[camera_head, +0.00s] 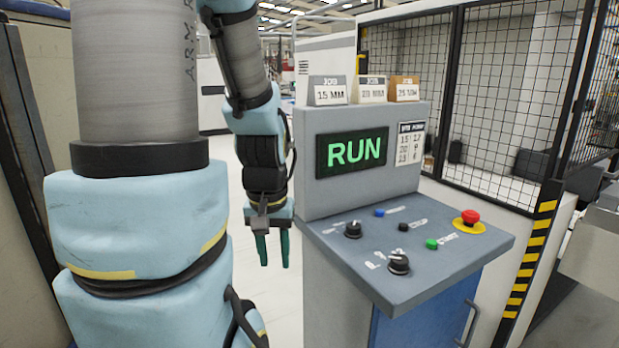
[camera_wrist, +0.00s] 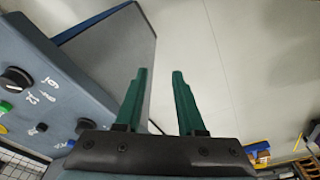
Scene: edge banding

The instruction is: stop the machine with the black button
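The black button (camera_head: 403,227) is a small dark cap in the middle of the console's sloped panel (camera_head: 455,262), between a blue button (camera_head: 380,212) and a green button (camera_head: 432,244). A small dark cap (camera_wrist: 41,127) also shows on the panel in the wrist view. The screen (camera_head: 351,151) reads RUN in green. My gripper (camera_head: 274,264) hangs left of the console, fingers down, apart from the panel. In the wrist view its green fingers (camera_wrist: 160,72) are spread with nothing between them, over floor.
Two black knobs (camera_head: 353,230) (camera_head: 399,264) and a red mushroom button (camera_head: 470,216) on a yellow ring stand on the panel. JOB cards (camera_head: 328,91) sit on top of the console. A mesh fence (camera_head: 510,100) stands behind. Floor left of the console is clear.

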